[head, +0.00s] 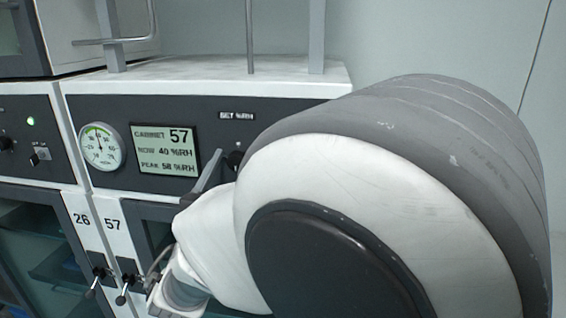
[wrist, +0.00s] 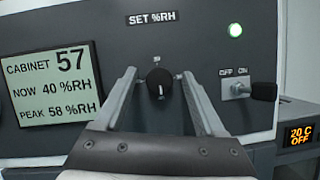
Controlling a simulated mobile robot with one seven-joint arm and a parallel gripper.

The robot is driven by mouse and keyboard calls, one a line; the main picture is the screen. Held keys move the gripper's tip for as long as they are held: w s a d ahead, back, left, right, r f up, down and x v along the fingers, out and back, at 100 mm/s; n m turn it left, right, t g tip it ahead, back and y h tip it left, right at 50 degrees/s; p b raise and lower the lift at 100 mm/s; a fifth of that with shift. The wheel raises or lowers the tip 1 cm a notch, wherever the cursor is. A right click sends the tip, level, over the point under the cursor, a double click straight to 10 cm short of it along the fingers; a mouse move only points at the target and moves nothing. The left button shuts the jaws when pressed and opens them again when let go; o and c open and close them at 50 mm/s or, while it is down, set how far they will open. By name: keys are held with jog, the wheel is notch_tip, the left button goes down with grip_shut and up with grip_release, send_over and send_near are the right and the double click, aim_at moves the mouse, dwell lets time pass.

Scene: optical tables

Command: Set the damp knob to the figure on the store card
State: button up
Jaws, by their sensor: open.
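The damp knob (wrist: 159,84) is a small black dial with a white pointer line, under a "SET %RH" label (wrist: 152,18) in the wrist view. My gripper (wrist: 158,74) is open, with one finger on each side of the knob. I cannot tell if either finger touches it. In the head view the knob (head: 236,158) is partly hidden by my arm, and one gripper finger (head: 207,172) shows beside it. The cabinet display (wrist: 50,85) reads CABINET 57, NOW 40 %RH, PEAK 58 %RH. No store card is in view.
A small box at far right shows "20 C OFF" (wrist: 301,135). A round gauge (head: 99,147) is left of the display. Doors 26 and 57 have handles (head: 127,283) below.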

jog(key=shift+c, duration=0.2)
grip_shut()
jog(key=shift+f+m+b, duration=0.15)
jog(key=shift+m+b, duration=0.15)
jog(key=shift+b, duration=0.05)
jog(key=shift+a+r+m+g+h+b, duration=0.1)
jog(key=shift+m+g+h+b, duration=0.85)
jog(key=shift+m+b, duration=2.25)
jog(key=shift+r+m+g+h+b, duration=0.1)
jog(key=shift+m+g+h+b, duration=0.35)
jog(key=shift+m+g+b, duration=1.75)
jog(key=shift+a+r+m+g+h+b, duration=0.2)
jog(key=shift+m+h+b, duration=0.5)
jog(key=shift+m+b, duration=3.4)
jog(key=shift+d+f+m+p, duration=0.1)
jog(key=shift+d+m+p, duration=0.05)
jog(key=shift+m+p, duration=0.75)
